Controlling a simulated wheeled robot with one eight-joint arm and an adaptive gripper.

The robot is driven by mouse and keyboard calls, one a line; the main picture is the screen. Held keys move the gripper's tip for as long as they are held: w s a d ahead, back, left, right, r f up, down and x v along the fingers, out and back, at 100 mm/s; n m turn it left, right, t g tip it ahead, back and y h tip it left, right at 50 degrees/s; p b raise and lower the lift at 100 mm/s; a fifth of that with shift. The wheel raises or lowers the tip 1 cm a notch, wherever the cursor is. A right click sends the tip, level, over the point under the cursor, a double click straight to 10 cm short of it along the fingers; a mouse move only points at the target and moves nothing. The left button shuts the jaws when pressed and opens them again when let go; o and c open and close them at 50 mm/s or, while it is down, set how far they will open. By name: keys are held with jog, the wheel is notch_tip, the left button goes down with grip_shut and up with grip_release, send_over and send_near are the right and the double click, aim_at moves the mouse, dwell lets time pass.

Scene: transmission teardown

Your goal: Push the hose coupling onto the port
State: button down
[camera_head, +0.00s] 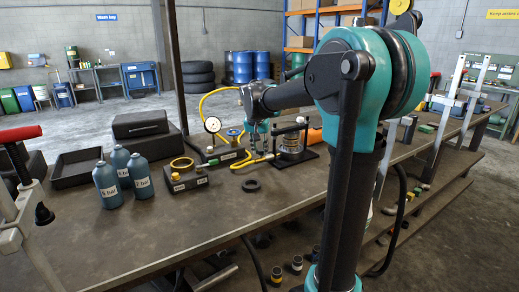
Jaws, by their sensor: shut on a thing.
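My gripper (259,146) is small in the picture, pointing down over the bench beside the gauge stand. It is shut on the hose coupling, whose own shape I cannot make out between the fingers. A yellow hose (205,103) loops left of my wrist, and a yellow length (262,159) lies just below the fingers. A pressure gauge (212,125) stands behind a dark labelled block (229,157). A green-tipped fitting (213,162) sits at that block's left. The port is not clearly told apart at this size, nor whether the coupling touches it.
A labelled block with a brass ring (182,164) stands left of the fitting. Three bottles (107,184), a black tray (76,168) and a dark case (140,124) stand further left. A clamped round assembly (290,144) is at right. A black ring (251,185) lies in front; the bench (190,235) is clear nearer.

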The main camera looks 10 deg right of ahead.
jog(key=shift+w+d, duration=0.25)
jog(key=shift+d, duration=0.35)
jog(key=shift+w+d, duration=0.25)
jog(key=shift+d, duration=0.35)
jog(key=c, duration=1.3)
grip_release()
jog(key=v, duration=1.2)
